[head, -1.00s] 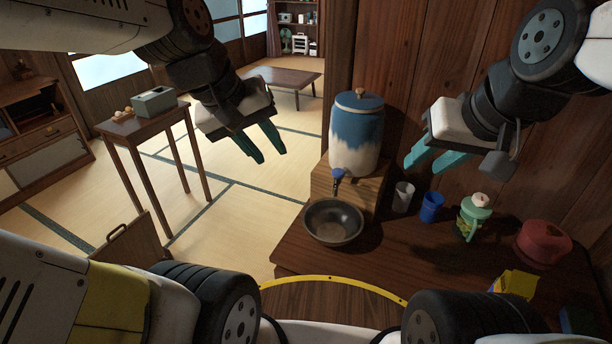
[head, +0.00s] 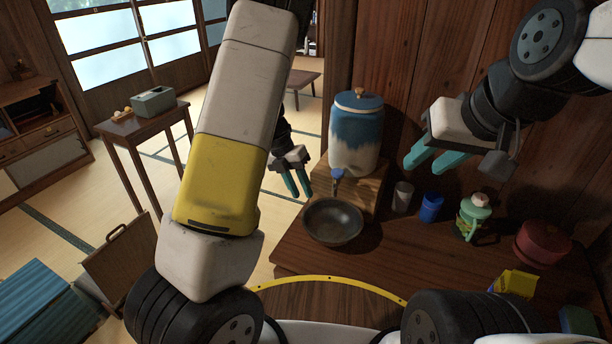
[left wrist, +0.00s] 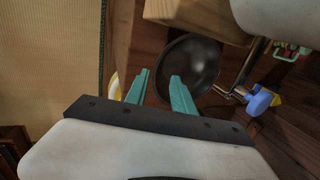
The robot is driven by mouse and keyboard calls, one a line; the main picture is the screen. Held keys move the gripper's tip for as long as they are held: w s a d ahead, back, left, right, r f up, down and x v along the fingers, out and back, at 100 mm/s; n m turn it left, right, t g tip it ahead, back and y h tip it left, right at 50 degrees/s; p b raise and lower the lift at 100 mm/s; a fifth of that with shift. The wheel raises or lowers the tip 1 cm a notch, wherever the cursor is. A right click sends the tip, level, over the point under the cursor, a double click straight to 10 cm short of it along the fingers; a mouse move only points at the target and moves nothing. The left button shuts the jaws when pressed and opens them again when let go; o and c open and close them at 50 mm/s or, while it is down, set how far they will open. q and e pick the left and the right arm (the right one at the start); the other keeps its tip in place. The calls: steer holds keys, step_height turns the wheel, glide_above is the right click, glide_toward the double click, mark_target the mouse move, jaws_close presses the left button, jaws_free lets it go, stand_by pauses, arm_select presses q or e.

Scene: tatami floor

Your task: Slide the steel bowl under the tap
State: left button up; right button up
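The dark steel bowl (head: 333,222) stands on the wooden counter, in front of the wooden block that carries the blue-and-white water jar (head: 357,135). The jar's blue tap (head: 338,175) hangs over the bowl's back edge. In the left wrist view the bowl (left wrist: 190,68) lies just beyond the fingers, and the tap (left wrist: 258,100) is at the right. My left gripper (head: 299,187) is open and empty, behind and left of the bowl, apart from it; it also shows in the left wrist view (left wrist: 158,88). My right gripper (head: 420,162) is open and empty above the counter, right of the jar.
On the counter (head: 385,255) right of the bowl stand a grey cup (head: 402,197), a blue cup (head: 431,208), a green dispenser (head: 470,215) and a red pot (head: 541,242). A wooden wall closes the back. A side table (head: 150,120) stands at the left.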

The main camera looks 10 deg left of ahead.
mark_target(309, 210)
arm_select(q)
steer(key=shift+w+f+n, duration=0.15)
steer(key=shift+f+n, duration=0.15)
steer(key=shift+f, duration=0.05)
steer(key=shift+x, duration=3.9)
jaws_close()
steer(key=shift+a, duration=0.1)
